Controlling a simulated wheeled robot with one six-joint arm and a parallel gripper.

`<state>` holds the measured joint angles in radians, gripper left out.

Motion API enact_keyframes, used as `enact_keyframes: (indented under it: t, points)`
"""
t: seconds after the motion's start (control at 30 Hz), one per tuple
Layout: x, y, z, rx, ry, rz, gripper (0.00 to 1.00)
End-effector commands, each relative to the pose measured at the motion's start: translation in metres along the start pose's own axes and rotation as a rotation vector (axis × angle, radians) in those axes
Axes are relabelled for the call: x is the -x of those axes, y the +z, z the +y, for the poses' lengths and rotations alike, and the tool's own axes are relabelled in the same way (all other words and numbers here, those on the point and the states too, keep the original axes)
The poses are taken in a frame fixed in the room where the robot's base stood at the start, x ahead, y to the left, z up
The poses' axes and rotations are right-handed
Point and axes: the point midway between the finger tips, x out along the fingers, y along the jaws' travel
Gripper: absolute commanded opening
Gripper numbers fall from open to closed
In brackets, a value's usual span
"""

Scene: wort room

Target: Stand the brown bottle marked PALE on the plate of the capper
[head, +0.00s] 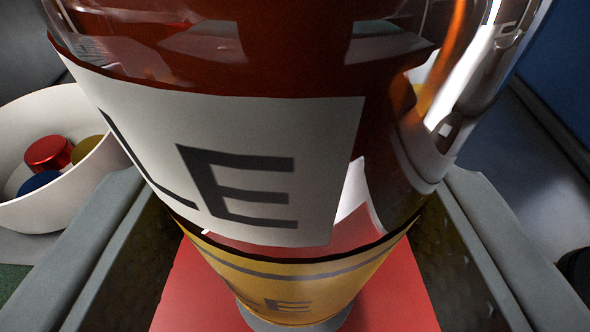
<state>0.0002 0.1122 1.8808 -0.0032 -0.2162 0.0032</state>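A large brown glass bottle (232,45) fills the middle of the view, close to the camera. Its white label (325,150) shows the dark letters LE; the rest of the word is turned out of sight. A yellow band (300,285) with small letters shows below it. My gripper (295,215) has one grey finger on each side of the bottle, the dark pads close against its sides, so it looks shut on it. A grey round plate (285,325) shows under the bottle on a red surface (190,300). I cannot tell whether the bottle's base touches the plate.
A white bowl (35,115) stands at the left with a red cap (48,153), a yellowish cap (85,148) and a blue cap (38,181). A shiny metal part (480,80) rises behind the bottle at the right. A dark object (577,268) shows at the right edge.

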Motion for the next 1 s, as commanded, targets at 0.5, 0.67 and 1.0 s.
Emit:
enact_keyframes:
  t: [0.5, 0.67, 1.0]
  points:
    - [0.0032, 0.0029, 0.0000, 0.000, 0.000, 0.002, 0.33]
    - [0.0036, 0.0038, -0.0001, 0.000, 0.000, 0.002, 0.33]
    - [0.0035, 0.0040, 0.0000, 0.000, 0.000, 0.002, 0.33]
